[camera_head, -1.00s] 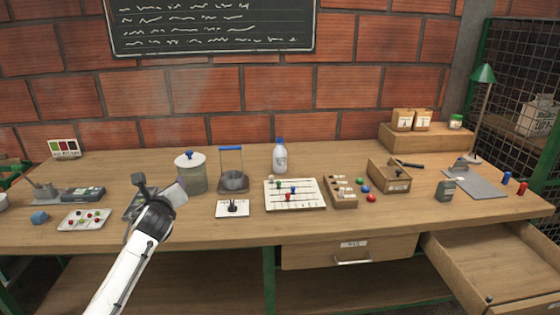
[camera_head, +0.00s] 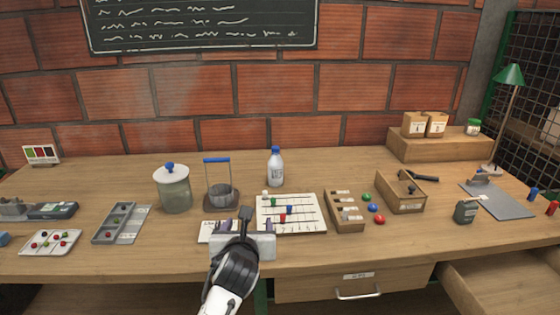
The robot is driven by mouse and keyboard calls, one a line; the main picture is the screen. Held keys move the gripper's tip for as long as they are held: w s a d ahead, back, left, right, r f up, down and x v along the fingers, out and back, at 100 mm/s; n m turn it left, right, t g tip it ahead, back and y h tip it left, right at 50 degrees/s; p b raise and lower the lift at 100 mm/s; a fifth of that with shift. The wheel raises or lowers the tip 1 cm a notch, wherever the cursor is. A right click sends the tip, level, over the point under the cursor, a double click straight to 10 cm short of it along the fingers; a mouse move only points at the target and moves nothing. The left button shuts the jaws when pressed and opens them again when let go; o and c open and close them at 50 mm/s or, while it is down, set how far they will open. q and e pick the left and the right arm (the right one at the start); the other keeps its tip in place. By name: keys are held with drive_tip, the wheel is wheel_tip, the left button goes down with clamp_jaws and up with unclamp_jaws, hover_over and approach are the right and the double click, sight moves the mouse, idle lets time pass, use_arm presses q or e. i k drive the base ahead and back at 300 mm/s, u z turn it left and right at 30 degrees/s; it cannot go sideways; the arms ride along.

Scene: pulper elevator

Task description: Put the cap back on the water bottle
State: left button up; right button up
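The water bottle (camera_head: 275,170) is white and stands upright toward the back of the workbench (camera_head: 330,258), left of the middle. A blue cap (camera_head: 275,150) shows at its top; I cannot tell whether it is seated. My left gripper (camera_head: 242,226) is at the front of the bench, below and left of the bottle in the picture and apart from it. Its dark fingertips are spread wide and nothing shows between them. It partly hides a small white card. My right gripper is not in view.
A lidded glass jar (camera_head: 174,191) and a blue-handled basket stand (camera_head: 220,190) are left of the bottle. A white board with coloured pegs (camera_head: 300,222) lies in front of it. Wooden boxes (camera_head: 345,213) are to the right. The bench behind the bottle is clear.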

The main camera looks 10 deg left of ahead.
sight(275, 163)
drive_tip(key=i, duration=0.95)
